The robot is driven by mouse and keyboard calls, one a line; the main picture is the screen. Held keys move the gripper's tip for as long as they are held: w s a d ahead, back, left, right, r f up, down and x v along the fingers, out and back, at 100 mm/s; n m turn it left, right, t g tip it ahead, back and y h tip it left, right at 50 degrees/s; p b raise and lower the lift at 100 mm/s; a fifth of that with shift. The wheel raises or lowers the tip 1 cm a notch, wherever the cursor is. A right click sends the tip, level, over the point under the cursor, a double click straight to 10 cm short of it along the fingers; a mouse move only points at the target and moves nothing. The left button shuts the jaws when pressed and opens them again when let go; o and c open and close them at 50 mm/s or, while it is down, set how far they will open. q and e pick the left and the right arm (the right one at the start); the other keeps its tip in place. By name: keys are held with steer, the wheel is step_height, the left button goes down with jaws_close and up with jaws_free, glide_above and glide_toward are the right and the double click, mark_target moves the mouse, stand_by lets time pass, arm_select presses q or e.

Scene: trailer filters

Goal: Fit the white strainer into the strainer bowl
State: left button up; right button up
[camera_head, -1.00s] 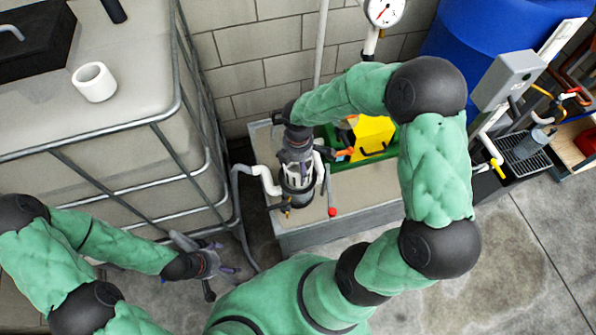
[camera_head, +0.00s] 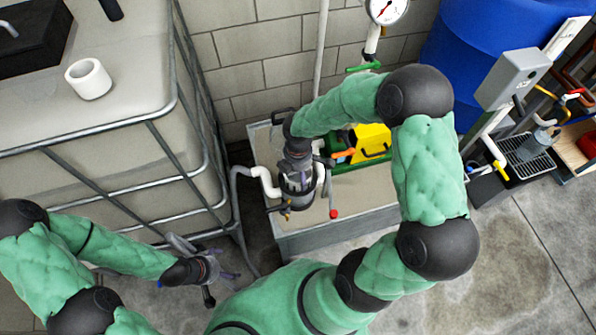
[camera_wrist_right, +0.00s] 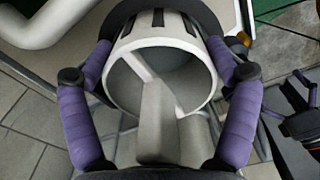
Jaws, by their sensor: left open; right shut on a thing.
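The white strainer (camera_wrist_right: 192,55), a slotted open cylinder with a bar inside, fills the middle of the right wrist view. My right gripper (camera_wrist_right: 162,100) is shut on it, with its purple fingers on either side. In the head view my right gripper (camera_head: 298,166) points down, and a little of the strainer (camera_head: 296,183) shows below it. The dark strainer bowl (camera_head: 297,202) is directly below. The strainer's lower part seems to be inside the bowl, but its depth and seating are hidden. My left gripper (camera_head: 212,268) is open and empty at the lower left, away from the bowl.
White pipes (camera_head: 266,182) join the bowl from the left. A red-tipped valve handle (camera_head: 333,213) stands close on its right. A yellow and green pump (camera_head: 371,142) sits behind on the grey plinth (camera_head: 350,218). A caged tank (camera_head: 150,165) fills the left.

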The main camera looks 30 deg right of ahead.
steer(key=o, duration=0.9)
steer(key=shift+o, duration=0.2)
steer(key=shift+r, duration=0.1)
step_height(320, 180, up, 11)
steer(key=p, duration=0.5)
steer(key=shift+r+p, duration=0.2)
steer(key=shift+p, duration=0.15)
steer(key=shift+r, duration=0.8)
steer(key=shift+s+f, duration=0.1)
